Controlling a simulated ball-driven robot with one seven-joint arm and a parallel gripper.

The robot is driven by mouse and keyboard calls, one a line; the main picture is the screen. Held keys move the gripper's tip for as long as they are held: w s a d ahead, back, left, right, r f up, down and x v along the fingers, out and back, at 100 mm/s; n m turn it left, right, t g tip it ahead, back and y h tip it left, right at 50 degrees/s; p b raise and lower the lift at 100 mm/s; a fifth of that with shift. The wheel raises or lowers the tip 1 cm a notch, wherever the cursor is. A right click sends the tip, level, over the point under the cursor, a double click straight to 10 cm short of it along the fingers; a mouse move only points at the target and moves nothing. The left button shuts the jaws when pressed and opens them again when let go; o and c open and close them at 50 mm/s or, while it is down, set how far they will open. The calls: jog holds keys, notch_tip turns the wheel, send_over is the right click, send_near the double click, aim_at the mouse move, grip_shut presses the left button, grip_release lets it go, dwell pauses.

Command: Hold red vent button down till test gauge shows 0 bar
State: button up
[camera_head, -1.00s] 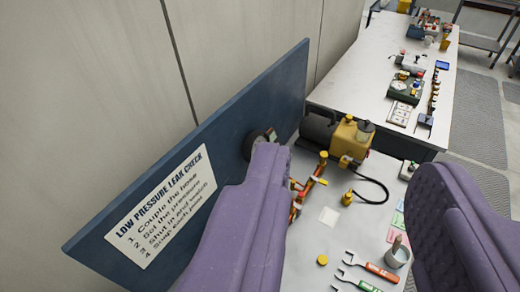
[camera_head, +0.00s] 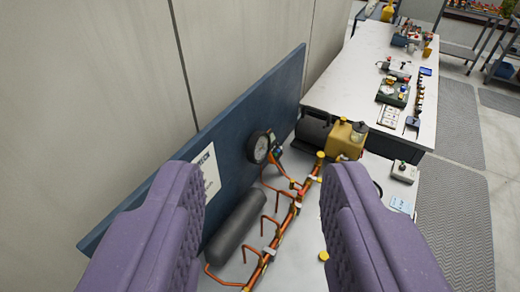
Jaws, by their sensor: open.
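The round, black-rimmed test gauge (camera_head: 259,147) is on the blue back panel, between my two finger pads in the picture. Its face is too small to read. A small red part (camera_head: 298,188) sits on the copper pipe manifold (camera_head: 285,225); I cannot tell whether it is the vent button. My gripper (camera_head: 265,168) is open and empty, with purple padded fingers at left and right. It appears apart from the gauge and manifold.
A blue panel (camera_head: 285,100) stands along the wall. A dark cylinder (camera_head: 237,226) lies beside the manifold. A yellow pump (camera_head: 345,140) stands behind, with a small grey switch box (camera_head: 403,171) to its right. A second, cluttered bench (camera_head: 350,85) extends further back.

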grip_shut()
dwell(1.9)
